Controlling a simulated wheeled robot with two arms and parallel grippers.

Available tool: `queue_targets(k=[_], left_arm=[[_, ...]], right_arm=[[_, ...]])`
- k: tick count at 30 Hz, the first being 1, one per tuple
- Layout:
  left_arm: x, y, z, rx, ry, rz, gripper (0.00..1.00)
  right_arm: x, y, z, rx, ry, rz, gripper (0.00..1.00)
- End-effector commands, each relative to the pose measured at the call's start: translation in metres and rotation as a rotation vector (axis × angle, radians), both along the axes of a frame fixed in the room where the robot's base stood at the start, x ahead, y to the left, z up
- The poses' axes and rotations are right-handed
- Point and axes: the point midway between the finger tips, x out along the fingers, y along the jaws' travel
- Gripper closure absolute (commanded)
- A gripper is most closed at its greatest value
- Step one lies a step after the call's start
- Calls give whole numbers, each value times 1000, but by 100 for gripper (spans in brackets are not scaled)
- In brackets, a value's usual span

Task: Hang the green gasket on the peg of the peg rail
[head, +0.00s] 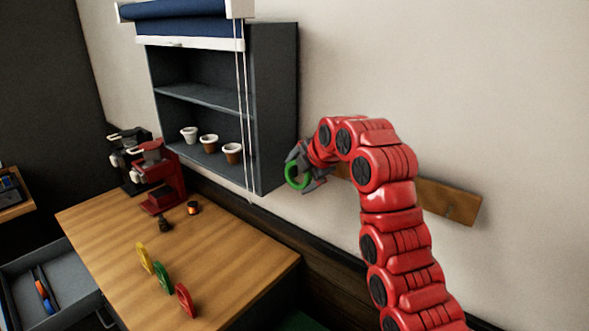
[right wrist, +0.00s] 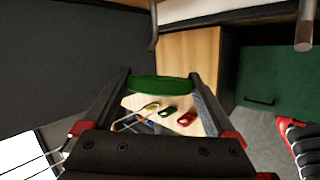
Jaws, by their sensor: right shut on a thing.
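My right gripper (head: 303,168) is shut on a green gasket (head: 292,181), a ring held in front of the wall near the left end of the peg rail. In the right wrist view the gasket (right wrist: 162,89) spans the gap between the two fingertips, seen nearly edge-on. The peg rail (head: 430,195) is a wooden board on the wall; my right arm hides much of it. In the right wrist view, grey rods that look like pegs (right wrist: 153,25) stand beyond the gripper. I cannot tell whether the gasket touches one. My left gripper is not in view.
A dark wall shelf (head: 275,110) with cups and hanging blind cords is close left of my right gripper.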

Motion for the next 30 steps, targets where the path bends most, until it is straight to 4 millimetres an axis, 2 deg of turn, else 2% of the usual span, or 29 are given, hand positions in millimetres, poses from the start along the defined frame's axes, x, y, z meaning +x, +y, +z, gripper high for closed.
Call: queue_targets(k=[1, 23, 30], left_arm=[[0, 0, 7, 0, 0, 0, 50], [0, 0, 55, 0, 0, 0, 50], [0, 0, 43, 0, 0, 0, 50]], right_arm=[[2, -2, 3, 0, 2, -2, 70], [38, -28, 1, 0, -1, -2, 70], [47, -35, -13, -1, 0, -1, 70]])
